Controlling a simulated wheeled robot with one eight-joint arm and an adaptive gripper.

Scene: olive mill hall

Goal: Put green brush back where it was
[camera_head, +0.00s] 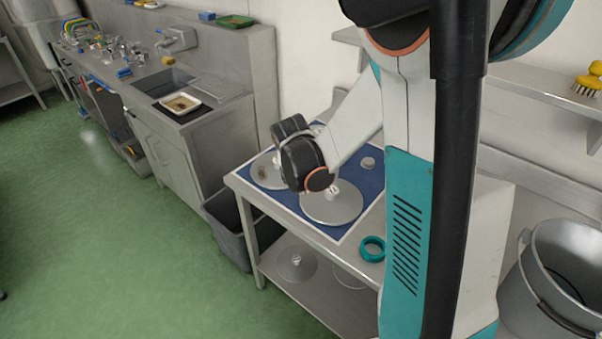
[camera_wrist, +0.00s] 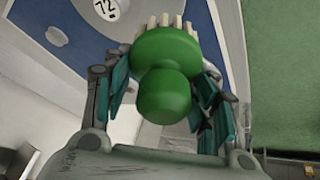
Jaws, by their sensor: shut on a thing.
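The green brush (camera_wrist: 168,95) has a round knob handle facing the camera and pale bristles at its far end in the wrist view. My gripper (camera_wrist: 170,72) is shut on it, with teal and dark fingers on both sides. The brush is held near the edge of the table with the blue mat (camera_wrist: 75,55); whether the bristles touch anything cannot be told. In the head view my arm reaches over this table (camera_head: 262,207), and its links hide the gripper and the brush.
Metal discs (camera_head: 331,207) lie on the mat, one labelled 72 (camera_wrist: 107,8). A teal ring (camera_head: 372,249) lies at the table's front. A yellow brush (camera_head: 589,82) stands on the right wall shelf (camera_head: 530,88). A grey bin (camera_head: 228,228) and metal bucket (camera_head: 570,250) stand nearby. The green floor (camera_head: 110,240) is clear.

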